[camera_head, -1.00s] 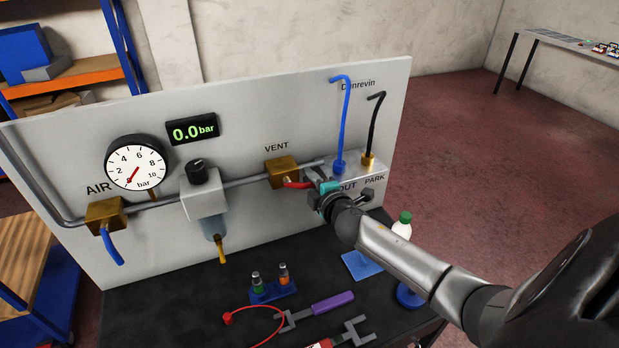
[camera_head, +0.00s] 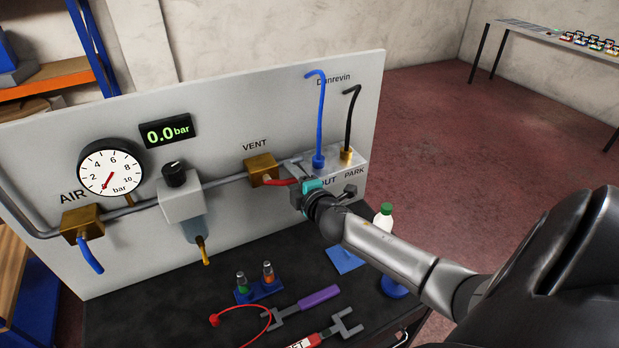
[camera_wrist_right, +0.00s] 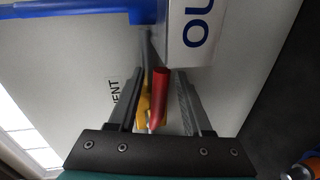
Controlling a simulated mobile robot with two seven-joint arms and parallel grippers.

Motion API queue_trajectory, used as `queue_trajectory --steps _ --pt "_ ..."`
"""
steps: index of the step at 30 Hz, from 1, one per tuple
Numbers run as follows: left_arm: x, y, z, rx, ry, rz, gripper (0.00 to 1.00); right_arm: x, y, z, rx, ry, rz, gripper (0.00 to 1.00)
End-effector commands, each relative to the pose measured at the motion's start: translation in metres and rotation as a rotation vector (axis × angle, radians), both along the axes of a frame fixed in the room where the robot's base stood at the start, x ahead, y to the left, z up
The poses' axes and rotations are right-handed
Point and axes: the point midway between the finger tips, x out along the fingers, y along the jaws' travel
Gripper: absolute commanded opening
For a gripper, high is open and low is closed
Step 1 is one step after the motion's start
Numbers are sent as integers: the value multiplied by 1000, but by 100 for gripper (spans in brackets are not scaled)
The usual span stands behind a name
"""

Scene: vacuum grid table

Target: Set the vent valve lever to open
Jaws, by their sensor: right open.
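The vent valve (camera_head: 263,168) is a brass block on the pipe under the VENT label. Its red lever (camera_head: 279,182) points right, roughly along the pipe. My right gripper (camera_head: 298,180) is at the lever's free end, near the OUT block. In the right wrist view, the open fingers (camera_wrist_right: 160,92) stand on either side of the red lever (camera_wrist_right: 159,98), with gaps to both. The brass valve body (camera_wrist_right: 143,100) shows behind the lever. Contact with the lever cannot be seen. My left gripper is not in view.
The OUT/PARK block (camera_head: 335,170) with blue and black hoses sits close beside the gripper. A gauge (camera_head: 110,172) and regulator (camera_head: 181,205) are to the left. Below, the dark bench (camera_head: 150,315) holds a vial rack (camera_head: 258,291), a purple-handled tool (camera_head: 318,298) and a bottle (camera_head: 383,217).

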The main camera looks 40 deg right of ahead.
Motion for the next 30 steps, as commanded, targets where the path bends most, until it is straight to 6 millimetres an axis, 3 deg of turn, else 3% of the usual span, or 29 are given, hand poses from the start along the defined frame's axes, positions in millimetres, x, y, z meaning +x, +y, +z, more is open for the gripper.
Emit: queue_trajectory --steps 21,30 --pt "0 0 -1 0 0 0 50 -101 23 19 2 2 0 50" --pt "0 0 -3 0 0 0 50 -129 29 26 0 0 0 50"
